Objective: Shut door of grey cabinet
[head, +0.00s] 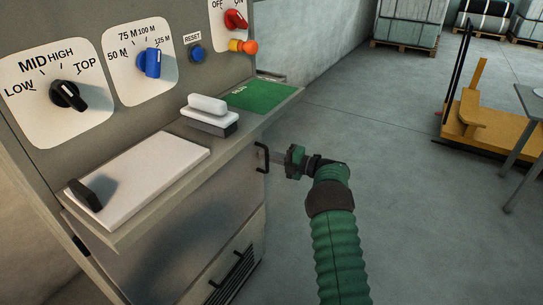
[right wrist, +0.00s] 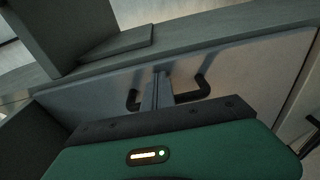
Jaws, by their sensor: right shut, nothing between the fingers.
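The grey cabinet (head: 230,52) stands at the left of the head view, with a control panel on top and a front face below its ledge. A black door handle (head: 262,158) sits at the right end of that face, just under the ledge. My right gripper (head: 280,157) is shut and empty, its fingertips close to this handle. In the right wrist view, the shut fingers (right wrist: 158,90) point at the door face (right wrist: 232,68), between the two ends of the black handle (right wrist: 203,86). I cannot tell whether they touch it, or how far the door is open. My left gripper is not in view.
A white board (head: 140,180) and a white-topped block (head: 208,108) lie on the ledge, beside a green mat (head: 258,95). A second black handle (head: 232,275) is lower on the cabinet. Floor to the right is clear up to a yellow cart (head: 485,125).

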